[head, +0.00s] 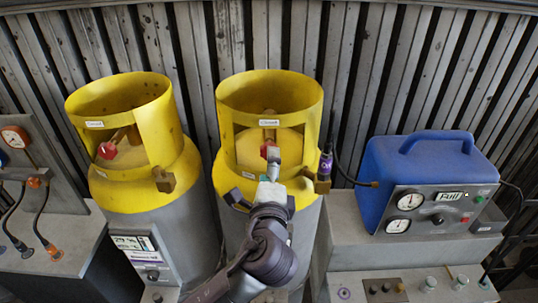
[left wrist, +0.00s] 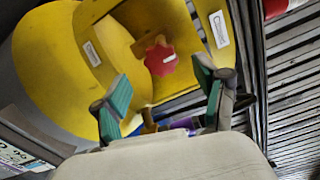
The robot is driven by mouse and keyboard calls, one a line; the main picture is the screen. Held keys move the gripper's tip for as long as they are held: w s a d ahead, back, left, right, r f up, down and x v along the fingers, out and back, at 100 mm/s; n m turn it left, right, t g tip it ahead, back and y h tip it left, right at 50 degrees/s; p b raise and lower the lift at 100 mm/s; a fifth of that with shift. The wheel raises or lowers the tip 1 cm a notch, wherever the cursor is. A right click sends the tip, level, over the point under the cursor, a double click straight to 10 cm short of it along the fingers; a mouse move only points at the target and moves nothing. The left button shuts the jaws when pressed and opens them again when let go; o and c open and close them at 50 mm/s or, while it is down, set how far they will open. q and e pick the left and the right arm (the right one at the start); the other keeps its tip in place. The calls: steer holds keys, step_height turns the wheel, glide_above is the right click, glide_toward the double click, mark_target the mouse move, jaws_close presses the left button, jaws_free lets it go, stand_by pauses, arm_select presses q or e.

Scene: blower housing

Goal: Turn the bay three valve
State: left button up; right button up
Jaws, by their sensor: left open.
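A red valve knob (head: 268,149) sits inside the yellow collar of the middle gas cylinder (head: 268,105). It also shows in the left wrist view as a lobed red knob (left wrist: 160,59) with a white mark. My left gripper (head: 272,165) is in front of the collar opening, and its tip overlaps the knob in the head view. In the left wrist view my left gripper (left wrist: 163,76) is open. Its green-padded fingers stand on either side of the knob's line, apart from it. A second red knob (head: 107,150) is in the left cylinder. No bay number is readable. My right gripper is not in view.
The left cylinder (head: 120,95) has its own yellow collar. A brass fitting (head: 322,178) and purple-tagged part (head: 326,165) are close right of my gripper. A blue unit with gauges (head: 420,165) stands at right. Corrugated wall is behind.

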arm_select(q)
steer(key=s, duration=0.6)
stand_by(0.3)
